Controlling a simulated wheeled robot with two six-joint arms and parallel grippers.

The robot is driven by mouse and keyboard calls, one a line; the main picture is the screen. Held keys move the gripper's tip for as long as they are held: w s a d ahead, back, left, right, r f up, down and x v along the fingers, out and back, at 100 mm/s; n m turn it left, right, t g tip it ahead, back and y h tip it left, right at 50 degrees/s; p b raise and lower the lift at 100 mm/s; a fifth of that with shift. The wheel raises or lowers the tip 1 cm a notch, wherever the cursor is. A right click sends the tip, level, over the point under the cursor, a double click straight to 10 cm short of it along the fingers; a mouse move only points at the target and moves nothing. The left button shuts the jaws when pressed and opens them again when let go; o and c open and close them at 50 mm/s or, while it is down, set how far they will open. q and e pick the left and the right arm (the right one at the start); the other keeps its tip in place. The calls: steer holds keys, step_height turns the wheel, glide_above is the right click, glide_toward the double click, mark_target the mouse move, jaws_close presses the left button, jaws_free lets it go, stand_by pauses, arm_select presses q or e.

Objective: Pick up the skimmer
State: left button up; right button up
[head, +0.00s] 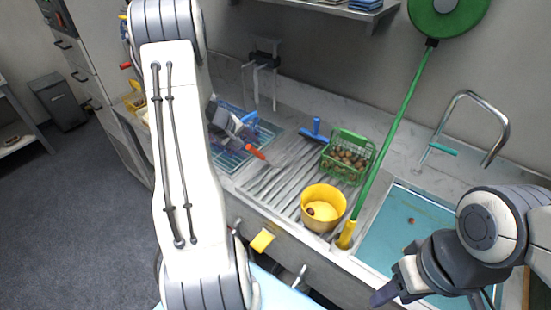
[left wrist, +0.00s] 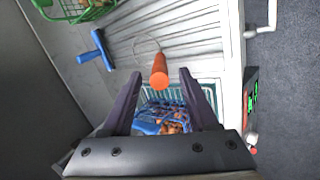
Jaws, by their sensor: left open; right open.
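An orange handle (head: 255,152), which I take to be the skimmer's, lies at the left end of the ribbed steel drainboard, beside the blue-wired basin. In the left wrist view the handle (left wrist: 159,72) lies between or just beyond my fingertips, with a thin wire loop behind it; the rest of its head is not clear. My left gripper (head: 240,132) is open and empty, close to the handle; my arm hides part of the area. In the left wrist view its two dark fingers (left wrist: 160,78) stand apart. My right gripper (head: 385,290) is open and empty at the lower right.
A blue basket (left wrist: 160,120) with chestnuts sits below the left fingers. A blue sink (head: 400,225) lies beyond.

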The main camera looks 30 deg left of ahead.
mark_target(257, 153)
arm_select(q)
steer(key=p+x, duration=0.2)
steer(key=x, duration=0.2)
steer(key=shift+w+d+f, duration=0.15)
steer(key=shift+f, duration=0.15)
steer(key=shift+w+f, duration=0.2)
steer(key=shift+f, duration=0.15)
jaws_close()
